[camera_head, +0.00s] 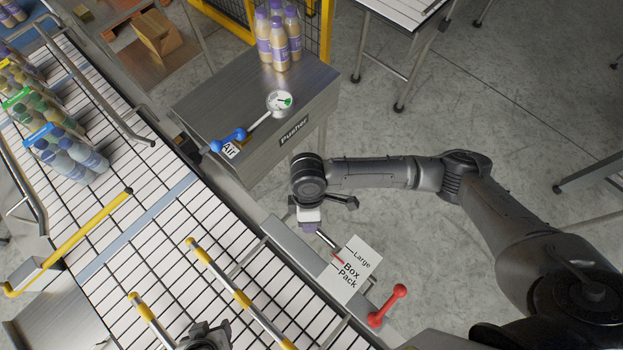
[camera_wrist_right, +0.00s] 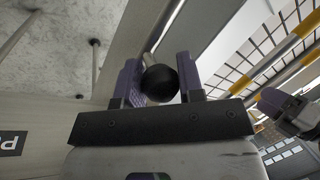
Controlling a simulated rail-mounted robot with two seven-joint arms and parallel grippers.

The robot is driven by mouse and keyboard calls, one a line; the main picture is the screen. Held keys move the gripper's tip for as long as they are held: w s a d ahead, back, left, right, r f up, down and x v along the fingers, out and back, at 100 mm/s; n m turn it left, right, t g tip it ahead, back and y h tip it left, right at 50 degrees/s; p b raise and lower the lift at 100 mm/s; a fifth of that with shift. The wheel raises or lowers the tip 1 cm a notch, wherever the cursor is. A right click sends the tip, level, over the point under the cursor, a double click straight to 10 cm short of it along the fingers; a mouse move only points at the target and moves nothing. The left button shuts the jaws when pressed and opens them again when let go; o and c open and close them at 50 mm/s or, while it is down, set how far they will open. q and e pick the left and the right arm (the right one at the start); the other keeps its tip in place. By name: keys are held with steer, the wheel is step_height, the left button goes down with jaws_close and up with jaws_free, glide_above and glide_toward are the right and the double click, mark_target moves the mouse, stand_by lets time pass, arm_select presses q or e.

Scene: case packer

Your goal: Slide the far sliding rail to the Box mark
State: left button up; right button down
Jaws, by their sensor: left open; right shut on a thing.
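Two yellow-and-grey sliding rails lie over the conveyor: a longer one (camera_head: 228,280) and a shorter one (camera_head: 150,318). The white scale plate (camera_head: 362,271) reads Large, Box and Pack. A metal rod with a red tip (camera_head: 337,256) reaches the plate's left edge, close to the Box line; the exact alignment is too small to tell. My right gripper (camera_head: 310,226) is over the rod's upper end. In the right wrist view its purple fingers are shut on a black ball knob (camera_wrist_right: 160,83). My left gripper (camera_head: 207,337) is open at the bottom edge, beside the longer rail.
A red double-ball lever (camera_head: 387,306) stands just below the scale plate. The Pusher box (camera_head: 205,107) carries a gauge, a blue Air lever and bottles. Grouped bottles (camera_head: 66,154) stand on the conveyor (camera_head: 205,215) at the left.

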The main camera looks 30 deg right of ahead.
steer(key=shift+d, duration=0.15)
arm_select(q)
steer(key=shift+w, duration=0.1)
arm_select(e)
steer(key=c, duration=0.7)
jaws_free()
steer(key=shift+c, duration=0.2)
arm_select(q)
step_height(320, 180, down, 3)
steer(key=b, duration=0.2)
steer(key=shift+r+b, duration=0.2)
steer(key=shift+b, duration=0.1)
steer(key=shift+a, duration=0.1)
arm_select(e)
steer(key=v, duration=1.3)
steer(key=shift+w+r, duration=0.15)
steer(key=shift+r, duration=0.25)
steer(key=shift+f, duration=0.15)
